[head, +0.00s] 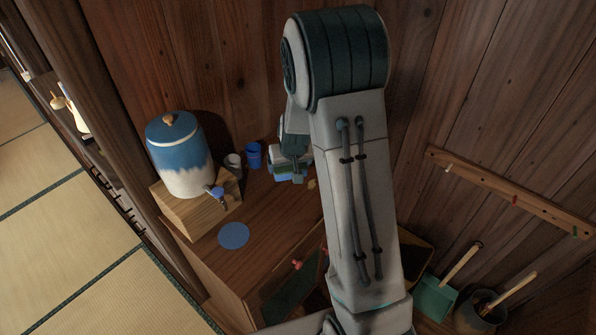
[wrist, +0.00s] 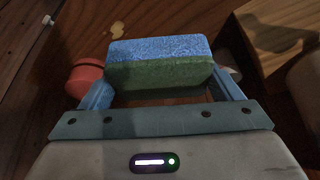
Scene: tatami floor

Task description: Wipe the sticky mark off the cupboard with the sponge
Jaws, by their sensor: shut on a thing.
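My gripper (wrist: 162,88) is shut on a sponge (wrist: 158,49), blue on one side and green on the other, held between the two fingers. In the head view the sponge (head: 287,177) and my gripper (head: 291,168) are low over the back of the wooden cupboard top (head: 270,218), partly hidden by my arm. Whether the sponge touches the wood I cannot tell. A small pale yellow mark (head: 312,184) shows on the cupboard top just right of the sponge. In the wrist view the mark (wrist: 118,28) lies just beyond the sponge's upper left edge.
A blue-and-white dispenser (head: 181,155) stands on a wooden box (head: 196,204) at left. A grey cup (head: 233,163) and a blue cup (head: 254,155) stand near the sponge. A blue disc (head: 233,235) lies in front. A red round thing (wrist: 85,78) is beside my gripper's left finger.

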